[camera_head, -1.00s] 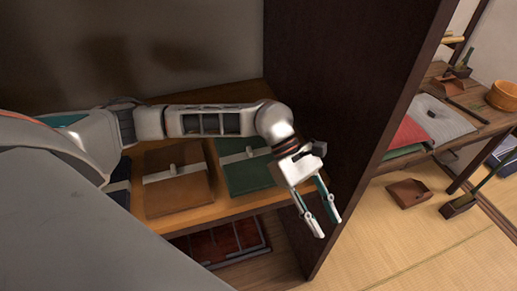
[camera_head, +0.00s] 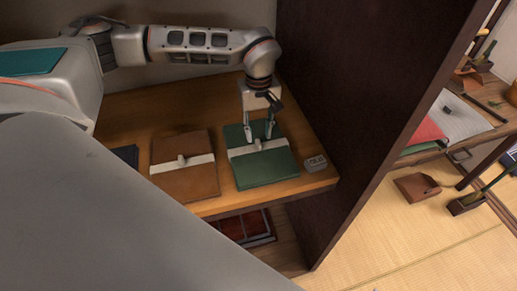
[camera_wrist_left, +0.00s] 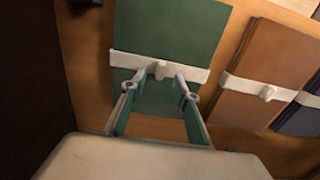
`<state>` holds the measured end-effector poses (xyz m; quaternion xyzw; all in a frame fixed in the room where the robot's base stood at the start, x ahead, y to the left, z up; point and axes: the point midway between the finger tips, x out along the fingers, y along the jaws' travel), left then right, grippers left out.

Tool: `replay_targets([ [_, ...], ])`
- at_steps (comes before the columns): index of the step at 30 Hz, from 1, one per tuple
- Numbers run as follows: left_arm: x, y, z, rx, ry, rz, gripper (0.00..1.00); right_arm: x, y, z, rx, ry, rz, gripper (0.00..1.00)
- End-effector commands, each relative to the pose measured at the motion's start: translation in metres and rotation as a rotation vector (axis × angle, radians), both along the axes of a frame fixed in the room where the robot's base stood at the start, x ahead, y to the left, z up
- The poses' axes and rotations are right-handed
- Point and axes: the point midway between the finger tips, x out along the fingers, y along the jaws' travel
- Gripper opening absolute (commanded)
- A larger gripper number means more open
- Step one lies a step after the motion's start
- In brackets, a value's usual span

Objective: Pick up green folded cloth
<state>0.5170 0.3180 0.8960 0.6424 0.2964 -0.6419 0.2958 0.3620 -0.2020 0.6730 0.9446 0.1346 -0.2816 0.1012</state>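The green folded cloth (camera_head: 262,168) lies flat on the wooden shelf, with a pale band and a small knot across it. It also shows in the left wrist view (camera_wrist_left: 185,30). My left gripper (camera_head: 259,138) points down at the cloth's far part, close to the band. In the left wrist view my left gripper (camera_wrist_left: 158,88) has its two fingers apart, with green cloth showing between them and the knot just beyond the tips. Whether the tips touch the cloth cannot be told. My right gripper is not in view.
A brown folded cloth (camera_head: 185,183) lies left of the green one, and a dark one (camera_head: 126,155) is farther left, partly hidden. A small grey block (camera_head: 316,163) sits at the right. A tall dark panel (camera_head: 365,110) closes the shelf's right side.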

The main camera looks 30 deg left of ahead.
Motion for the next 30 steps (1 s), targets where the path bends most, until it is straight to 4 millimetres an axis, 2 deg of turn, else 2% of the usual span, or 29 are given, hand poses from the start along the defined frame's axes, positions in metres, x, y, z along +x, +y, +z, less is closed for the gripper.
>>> replay_targets([
  [6,-0.003,-0.001,-0.029,-0.001,0.002,0.000,0.31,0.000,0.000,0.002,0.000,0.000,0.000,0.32],
  [15,-0.002,-0.001,-0.035,-0.001,-0.001,0.000,0.31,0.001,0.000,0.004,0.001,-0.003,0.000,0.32],
  [16,-0.002,-0.001,-0.035,-0.001,0.000,0.000,0.28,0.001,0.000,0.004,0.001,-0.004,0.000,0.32],
  [19,-0.002,-0.001,-0.035,-0.001,0.000,0.000,0.02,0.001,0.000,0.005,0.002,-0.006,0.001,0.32],
  [30,-0.002,-0.001,-0.034,-0.001,0.000,0.000,0.00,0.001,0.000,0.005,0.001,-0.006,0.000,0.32],
])
